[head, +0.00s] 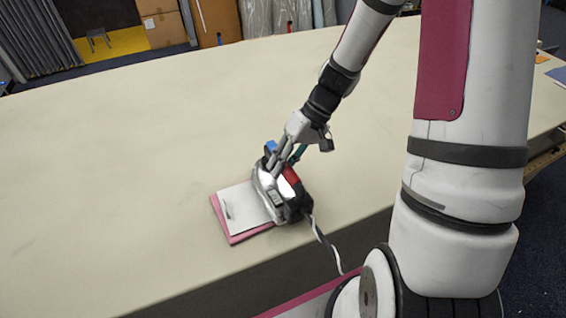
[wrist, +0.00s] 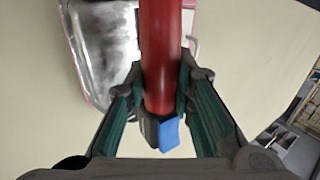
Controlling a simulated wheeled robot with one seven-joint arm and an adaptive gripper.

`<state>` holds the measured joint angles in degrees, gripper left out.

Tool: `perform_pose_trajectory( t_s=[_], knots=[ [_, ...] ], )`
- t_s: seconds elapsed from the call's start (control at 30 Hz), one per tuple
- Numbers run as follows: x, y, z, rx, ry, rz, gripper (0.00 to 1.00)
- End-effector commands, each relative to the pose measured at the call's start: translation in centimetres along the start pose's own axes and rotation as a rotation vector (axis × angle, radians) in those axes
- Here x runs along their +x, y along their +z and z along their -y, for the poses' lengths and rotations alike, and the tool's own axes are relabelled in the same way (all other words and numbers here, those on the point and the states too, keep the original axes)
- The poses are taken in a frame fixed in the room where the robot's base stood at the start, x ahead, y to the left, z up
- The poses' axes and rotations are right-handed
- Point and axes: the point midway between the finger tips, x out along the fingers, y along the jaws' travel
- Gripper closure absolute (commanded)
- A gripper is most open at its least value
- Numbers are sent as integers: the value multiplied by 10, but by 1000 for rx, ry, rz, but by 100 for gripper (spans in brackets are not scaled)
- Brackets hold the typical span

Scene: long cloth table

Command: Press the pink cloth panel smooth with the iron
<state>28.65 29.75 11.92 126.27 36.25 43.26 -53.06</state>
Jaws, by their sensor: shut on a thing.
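The iron (head: 277,190), silver and dark with a red part, is at the near edge of the table, over the right part of the pink cloth panel (head: 236,236). A pale flat piece (head: 240,203) lies on the panel, so mostly its pink left and front borders show. My gripper (head: 284,160) is shut on the iron's handle from above. In the wrist view the red handle (wrist: 161,60) runs between my fingers (wrist: 163,105), with a blue piece (wrist: 169,135) at its end. The iron's underside is hidden; I cannot tell whether it touches the cloth.
The long cream table (head: 120,150) is clear to the left and behind. A striped cord (head: 322,240) runs from the iron over the near edge, close to my base. Small items (head: 555,74) lie at the far right.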

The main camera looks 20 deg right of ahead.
Motion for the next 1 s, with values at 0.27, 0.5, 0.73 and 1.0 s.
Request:
perform_pose_trajectory(
  t_s=[0.27, 0.5, 0.73, 1.0],
  knots=[
    [3, 0, -2, 0, -2, -1, 100],
    [6, 0, -3, 0, -2, -1, 100],
    [9, 0, -5, -1, -2, -1, 100],
    [10, 0, -6, -1, -1, 0, 100]
  ],
)
